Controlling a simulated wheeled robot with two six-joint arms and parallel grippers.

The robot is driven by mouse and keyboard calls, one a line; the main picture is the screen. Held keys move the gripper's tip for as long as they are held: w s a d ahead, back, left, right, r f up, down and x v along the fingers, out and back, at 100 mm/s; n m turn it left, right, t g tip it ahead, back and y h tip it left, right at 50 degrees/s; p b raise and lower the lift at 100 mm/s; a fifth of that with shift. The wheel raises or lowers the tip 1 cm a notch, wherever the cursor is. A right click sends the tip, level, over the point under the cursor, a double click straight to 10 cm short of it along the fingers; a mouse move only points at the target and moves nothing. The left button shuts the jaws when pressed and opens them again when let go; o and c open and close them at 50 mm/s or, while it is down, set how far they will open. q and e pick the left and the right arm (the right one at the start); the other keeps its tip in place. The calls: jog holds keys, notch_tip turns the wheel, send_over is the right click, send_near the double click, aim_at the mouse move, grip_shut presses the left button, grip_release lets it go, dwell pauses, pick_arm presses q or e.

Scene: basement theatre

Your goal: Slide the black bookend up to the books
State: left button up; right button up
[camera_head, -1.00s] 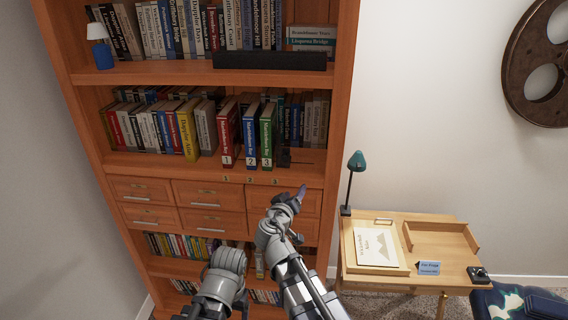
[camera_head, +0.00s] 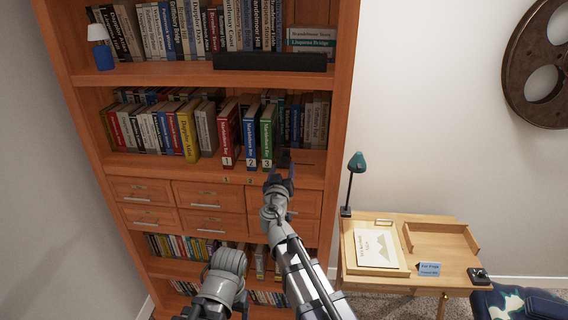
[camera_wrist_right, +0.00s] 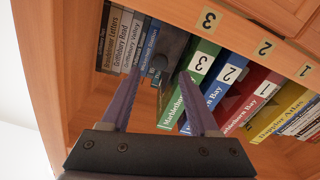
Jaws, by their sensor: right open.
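The black bookend (camera_head: 285,157) stands on the middle shelf, just right of the green book 3 (camera_head: 267,138) in the head view. In the right wrist view the dark bookend (camera_wrist_right: 172,47) shows beyond and between the fingertips, beside the green book (camera_wrist_right: 190,84). The blue book 2 (camera_head: 250,140) and red book 1 (camera_head: 228,138) stand left of the green one. My right gripper (camera_head: 282,170) is open and empty in front of the shelf edge, close to the bookend. Whether a finger touches the bookend I cannot tell. My left arm shows low in the head view, its jaws hidden.
More books (camera_head: 187,132) stand left of the numbered ones, and others (camera_head: 310,122) stand behind to the right. Number labels mark the shelf's front edge. A black bar (camera_head: 270,61) lies on the shelf above. A desk (camera_head: 400,280) with a lamp stands at right.

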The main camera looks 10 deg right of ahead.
aim_at(285, 159)
jog(key=x, duration=0.4)
jog(key=shift+w, duration=0.2)
jog(key=shift+c, duration=0.3)
grip_shut()
dwell(0.9)
